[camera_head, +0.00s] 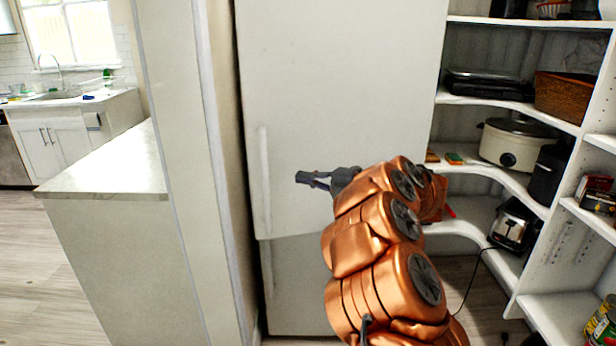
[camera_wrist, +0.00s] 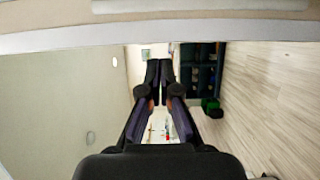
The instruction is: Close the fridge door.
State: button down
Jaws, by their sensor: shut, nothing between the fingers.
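The fridge (camera_head: 350,80) stands in the middle of the head view, with a tall white upper door and a lower door (camera_head: 295,285) under it. A vertical handle (camera_head: 264,165) runs near the upper door's left edge. The upper door looks flush or nearly so; I cannot tell whether a small gap is left. My gripper (camera_head: 303,178) is in front of the upper door, pointing left towards the handle, shut and empty. In the wrist view its dark fingers (camera_wrist: 159,68) are together. Whether it touches the door is unclear. My arm hides the door's lower right.
A wall end (camera_head: 180,120) and a counter (camera_head: 105,165) stand left of the fridge. White corner shelves (camera_head: 490,180) with a slow cooker (camera_head: 512,145), basket (camera_head: 560,95) and toaster (camera_head: 512,226) are close on the right. Open floor (camera_head: 30,260) shows at far left.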

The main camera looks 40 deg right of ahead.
jog(key=w+a+p, duration=0.2)
jog(key=w, duration=0.8)
jog(key=shift+a, duration=0.2)
jog(key=shift+w, duration=0.1)
